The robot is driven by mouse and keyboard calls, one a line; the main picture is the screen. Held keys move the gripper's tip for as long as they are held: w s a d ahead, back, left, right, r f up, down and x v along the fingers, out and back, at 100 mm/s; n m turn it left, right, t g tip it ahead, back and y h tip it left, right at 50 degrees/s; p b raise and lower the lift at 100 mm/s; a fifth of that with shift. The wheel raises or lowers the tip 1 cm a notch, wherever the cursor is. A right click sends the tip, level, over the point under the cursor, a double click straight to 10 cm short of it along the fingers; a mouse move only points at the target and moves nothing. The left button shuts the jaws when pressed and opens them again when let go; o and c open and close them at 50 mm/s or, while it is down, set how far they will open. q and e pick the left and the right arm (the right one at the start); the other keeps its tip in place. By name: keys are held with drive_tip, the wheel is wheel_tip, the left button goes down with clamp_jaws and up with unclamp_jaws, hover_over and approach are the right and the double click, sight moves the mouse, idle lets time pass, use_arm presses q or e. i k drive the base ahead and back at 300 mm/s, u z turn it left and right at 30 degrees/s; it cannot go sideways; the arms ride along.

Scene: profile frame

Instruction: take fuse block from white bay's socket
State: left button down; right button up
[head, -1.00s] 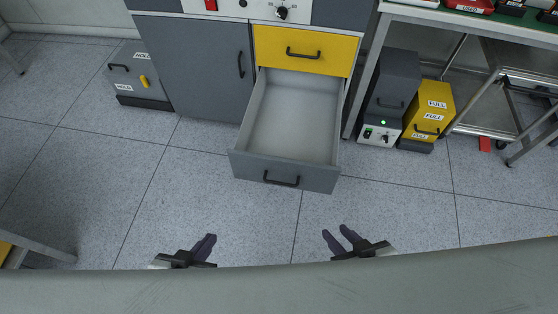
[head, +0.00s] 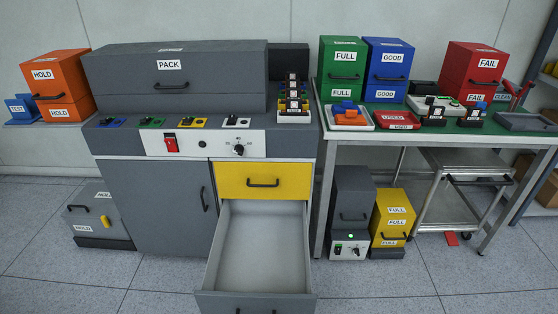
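The white bay (head: 236,123) is the rightmost of a row of coloured plates on the grey machine's top. A small dark piece shows on it; I cannot tell at this size whether it is a fuse block or an empty socket. The blue bay (head: 111,122), green bay (head: 152,122) and yellow bay (head: 192,122) stand to its left. Several dark blocks with white labels stand in a white rack (head: 293,118) at the machine's right end. Neither of my grippers is in view.
An empty open drawer (head: 262,250) juts out below the shut yellow drawer (head: 262,181). The grey PACK box (head: 180,80) stands behind the bays. A green-topped table (head: 350,128) with boxes, trays and blocks stands right. The floor at left front is clear.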

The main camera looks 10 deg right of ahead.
sight(294, 107)
drive_tip(key=z, duration=2)
drive_tip(key=i, duration=2.45)
drive_tip(key=u, duration=3)
